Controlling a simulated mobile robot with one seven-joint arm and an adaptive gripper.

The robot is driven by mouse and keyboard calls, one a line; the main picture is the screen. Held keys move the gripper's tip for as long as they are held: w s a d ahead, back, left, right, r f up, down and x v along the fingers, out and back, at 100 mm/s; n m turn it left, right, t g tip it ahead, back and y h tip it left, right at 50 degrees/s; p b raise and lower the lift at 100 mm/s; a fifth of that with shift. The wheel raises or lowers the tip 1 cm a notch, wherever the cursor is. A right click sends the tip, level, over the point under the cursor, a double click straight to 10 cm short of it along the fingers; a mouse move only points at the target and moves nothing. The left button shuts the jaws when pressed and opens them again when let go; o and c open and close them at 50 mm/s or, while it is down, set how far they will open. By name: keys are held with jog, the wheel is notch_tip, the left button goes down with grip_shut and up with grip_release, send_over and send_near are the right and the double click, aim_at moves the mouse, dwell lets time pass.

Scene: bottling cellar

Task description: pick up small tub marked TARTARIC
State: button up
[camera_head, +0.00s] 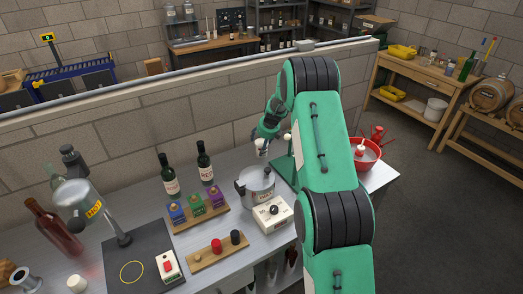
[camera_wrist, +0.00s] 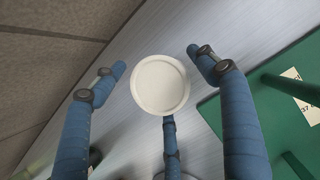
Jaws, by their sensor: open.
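A small round tub with a white lid (camera_wrist: 160,84) stands below my gripper (camera_wrist: 160,78) in the wrist view, seen from above. Its marking does not show from here. My gripper's blue fingers are spread apart, two at the sides and one at the bottom of the picture. The lid lies between them with clear gaps at both sides; I cannot tell whether the lower finger touches it. In the head view a small white tub (camera_head: 261,147) shows just under my gripper, near the back wall; its label is too small to read.
A green board (camera_wrist: 278,104) with a pale label lies right of the tub. A steel pot (camera_head: 256,184), a white box with a dark knob (camera_head: 272,214) and dark bottles (camera_head: 205,163) stand nearby. A red bowl (camera_head: 365,155) is at the right. A low block wall (camera_head: 130,140) runs behind.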

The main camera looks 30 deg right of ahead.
dwell(0.3)
jog(key=c, duration=1.2)
jog(key=shift+r, duration=0.15)
jog(key=shift+c, duration=0.4)
notch_tip(320, 180, up, 10)
jog(key=shift+f+p, duration=0.1)
jog(key=shift+p, duration=0.85)
